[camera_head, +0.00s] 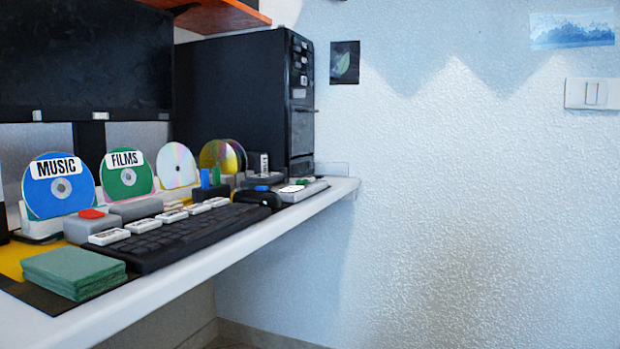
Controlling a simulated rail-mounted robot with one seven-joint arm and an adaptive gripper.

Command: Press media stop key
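A black keyboard (185,238) lies on the white desk. A row of light keys with small dark markings runs along its back edge: a nearest key (109,237), a second key (143,225), a third key (171,216) and more beyond. The markings are too small to read, so I cannot tell which is the media stop key. Behind the nearest key stands a grey block (92,230) with a red top (92,213). My gripper is not in view.
A blue MUSIC disc (40,194) and a green FILMS disc (112,181) stand upright behind the keys, with more discs beyond. Green square pads (74,270) lie at the near end. A black tower (230,95) stands at the back. The space right of the desk edge is free.

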